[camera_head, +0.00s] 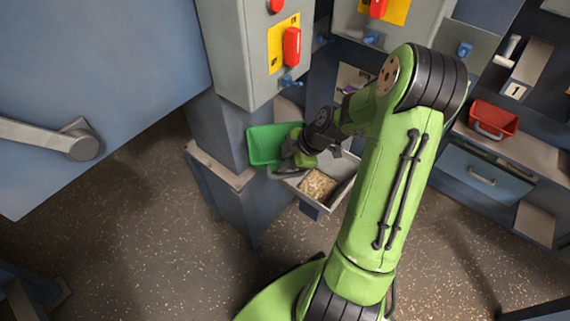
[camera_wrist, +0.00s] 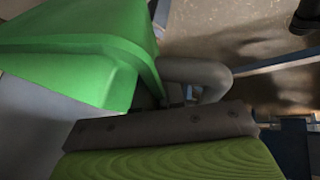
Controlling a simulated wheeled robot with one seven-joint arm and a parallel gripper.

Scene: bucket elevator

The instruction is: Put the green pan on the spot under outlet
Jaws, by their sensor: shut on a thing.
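The green pan (camera_head: 263,143) is at the left of my gripper (camera_head: 291,158) in the head view, beside the grey column and above or at the edge of a grey tray. In the wrist view the green pan (camera_wrist: 70,45) fills the upper left, with its grey handle (camera_wrist: 200,72) at its right side. My gripper is shut on the handle; a finger with a ribbed green pad (camera_wrist: 170,160) shows along the bottom. The other finger is hard to make out. The outlet and the spot under it cannot be made out clearly.
A grey tray (camera_head: 343,181) with grainy tan material (camera_head: 318,185) lies just right of the pan. A control box with a red switch (camera_head: 291,47) stands above. A red pan (camera_head: 493,119) sits on the right bench. A blue door panel (camera_head: 95,75) fills the left.

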